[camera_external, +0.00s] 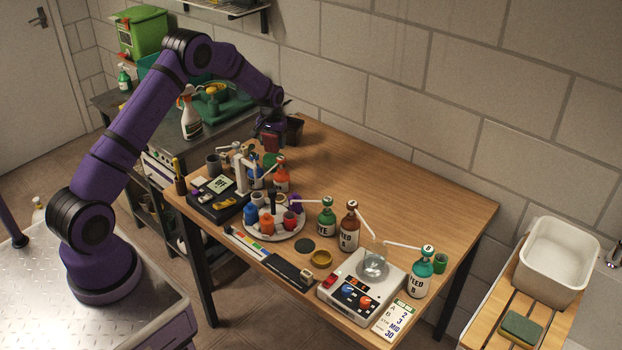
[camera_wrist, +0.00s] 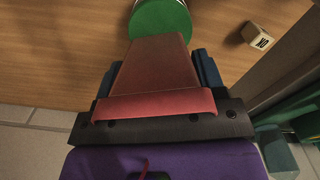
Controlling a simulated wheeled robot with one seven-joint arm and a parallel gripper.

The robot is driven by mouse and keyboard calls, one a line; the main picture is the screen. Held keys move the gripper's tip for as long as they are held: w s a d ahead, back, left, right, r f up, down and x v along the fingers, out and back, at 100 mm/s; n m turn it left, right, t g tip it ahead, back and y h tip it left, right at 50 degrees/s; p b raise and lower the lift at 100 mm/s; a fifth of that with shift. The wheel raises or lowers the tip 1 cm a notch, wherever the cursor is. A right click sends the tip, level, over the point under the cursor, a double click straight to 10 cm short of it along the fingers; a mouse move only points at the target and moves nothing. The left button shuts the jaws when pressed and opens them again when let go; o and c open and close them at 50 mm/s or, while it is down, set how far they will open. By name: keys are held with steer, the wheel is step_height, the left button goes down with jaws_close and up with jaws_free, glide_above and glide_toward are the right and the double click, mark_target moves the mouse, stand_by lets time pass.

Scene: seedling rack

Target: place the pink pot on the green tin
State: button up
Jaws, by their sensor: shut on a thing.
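The pink pot (camera_wrist: 155,72), a tapered reddish pot with a wide rim, is between the fingers of my gripper (camera_wrist: 156,90) in the wrist view. Its rim is nearest the camera and its narrow end points away. The pot shows small in the external view (camera_external: 271,142), under my gripper (camera_external: 270,126) near the table's back left corner. The round green tin (camera_wrist: 160,17) shows at the top of the wrist view, just past the pot's narrow end and partly cut off. I cannot tell whether pot and tin touch.
A small pale numbered block (camera_wrist: 258,35) lies to the right of the tin. The table's back middle and right are clear.

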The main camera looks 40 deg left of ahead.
mark_target(273, 149)
steer(key=shift+f, duration=1.65)
steer(key=shift+f, duration=0.1)
steer(key=o, duration=1)
